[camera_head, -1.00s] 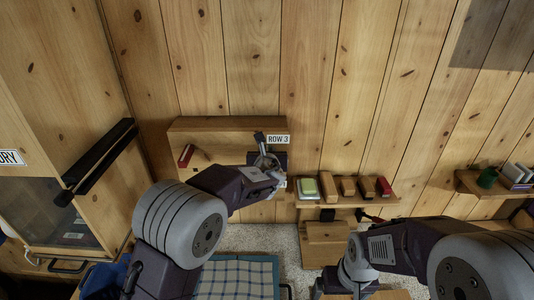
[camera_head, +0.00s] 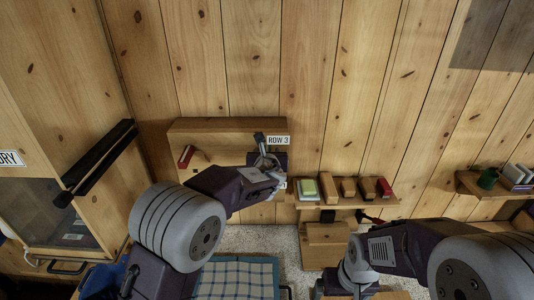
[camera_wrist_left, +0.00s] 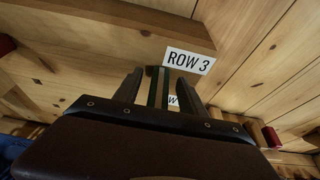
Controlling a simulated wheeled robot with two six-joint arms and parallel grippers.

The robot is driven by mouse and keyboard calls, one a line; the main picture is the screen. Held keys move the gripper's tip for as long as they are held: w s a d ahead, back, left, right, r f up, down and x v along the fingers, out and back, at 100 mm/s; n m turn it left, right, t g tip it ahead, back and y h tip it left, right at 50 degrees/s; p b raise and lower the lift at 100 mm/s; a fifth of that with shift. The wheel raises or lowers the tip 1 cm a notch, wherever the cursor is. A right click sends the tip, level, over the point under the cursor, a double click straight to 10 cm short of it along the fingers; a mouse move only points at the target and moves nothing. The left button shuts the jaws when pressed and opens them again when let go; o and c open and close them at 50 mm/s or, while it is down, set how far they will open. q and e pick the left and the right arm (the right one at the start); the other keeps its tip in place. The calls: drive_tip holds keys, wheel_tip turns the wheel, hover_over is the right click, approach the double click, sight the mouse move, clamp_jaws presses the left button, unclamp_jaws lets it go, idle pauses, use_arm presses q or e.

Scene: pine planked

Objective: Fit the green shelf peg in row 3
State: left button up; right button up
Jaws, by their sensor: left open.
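The ROW 3 label (camera_head: 278,140) is on the right end of a wooden wall board (camera_head: 225,128); it also shows in the left wrist view (camera_wrist_left: 189,61). My left gripper (camera_head: 268,160) is just below the label, close to the board. In the left wrist view its two dark fingers (camera_wrist_left: 160,86) stand apart. A narrow dark green piece (camera_wrist_left: 153,88), probably the green peg, shows between them, with a paler strip beside it. Its far end and any hole are hard to make out. My right arm is at lower right; its jaws cannot be made out.
A red piece (camera_head: 186,155) sticks out of the board's left side. A cabinet with a dark handle (camera_head: 98,160) is at left. A checked cloth (camera_head: 238,278) lies below.

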use_arm(q)
drive_tip(key=b+v, duration=0.2)
drive_tip(key=v, duration=0.6)
drive_tip(key=shift+s, duration=0.1)
